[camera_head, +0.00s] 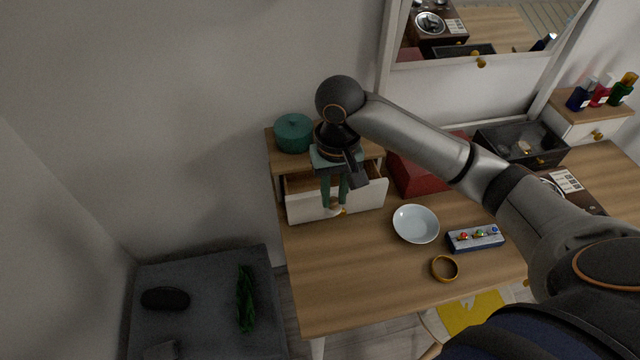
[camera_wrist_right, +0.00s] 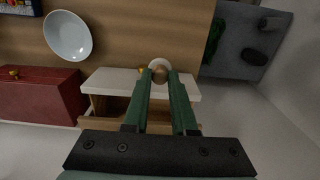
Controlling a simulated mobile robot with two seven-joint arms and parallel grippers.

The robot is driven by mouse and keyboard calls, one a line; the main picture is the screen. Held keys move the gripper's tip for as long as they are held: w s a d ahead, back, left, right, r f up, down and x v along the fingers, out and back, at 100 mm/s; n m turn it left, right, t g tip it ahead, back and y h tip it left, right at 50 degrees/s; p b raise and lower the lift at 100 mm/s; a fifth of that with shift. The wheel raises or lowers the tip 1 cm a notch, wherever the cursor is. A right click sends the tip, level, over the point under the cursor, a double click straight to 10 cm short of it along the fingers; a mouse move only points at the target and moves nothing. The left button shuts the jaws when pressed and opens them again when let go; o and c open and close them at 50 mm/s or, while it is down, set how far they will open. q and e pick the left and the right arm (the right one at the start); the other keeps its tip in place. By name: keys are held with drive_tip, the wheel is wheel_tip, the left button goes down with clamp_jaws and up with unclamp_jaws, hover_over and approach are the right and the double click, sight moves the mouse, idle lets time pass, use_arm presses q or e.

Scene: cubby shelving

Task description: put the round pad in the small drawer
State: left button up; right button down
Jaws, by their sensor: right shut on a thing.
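The small drawer (camera_head: 305,207) is pulled open under the left-hand wooden top of the dressing table, with a white front and a gold knob. It also shows in the right wrist view (camera_wrist_right: 110,79). My right gripper (camera_head: 335,203) points down over the open drawer, close to its front panel. Its green fingers (camera_wrist_right: 160,84) are shut on the round pad (camera_wrist_right: 159,64), a small pale and brown disc at the fingertips. The fingers hide most of the pad in the head view. I cannot tell its exact height above the drawer. My left gripper is not in view.
A teal pot (camera_head: 294,132) stands on top of the drawer unit. A dark red box (camera_head: 408,180) is right of the drawer. A mirror stands behind.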

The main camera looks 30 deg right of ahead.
drive_tip(key=w+d, duration=0.3)
drive_tip(key=w, duration=0.8)
wheel_tip(320, 180, down, 7)
drive_tip(key=shift+f, duration=0.15)
wheel_tip(320, 180, down, 4)
drive_tip(key=shift+r+b, duration=0.1)
drive_tip(key=shift+b, duration=0.3)
drive_tip(key=shift+w+f, duration=0.2)
drive_tip(key=shift+w, duration=0.2)
drive_tip(key=c, duration=0.7)
unclamp_jaws()
drive_tip(key=shift+f, duration=0.1)
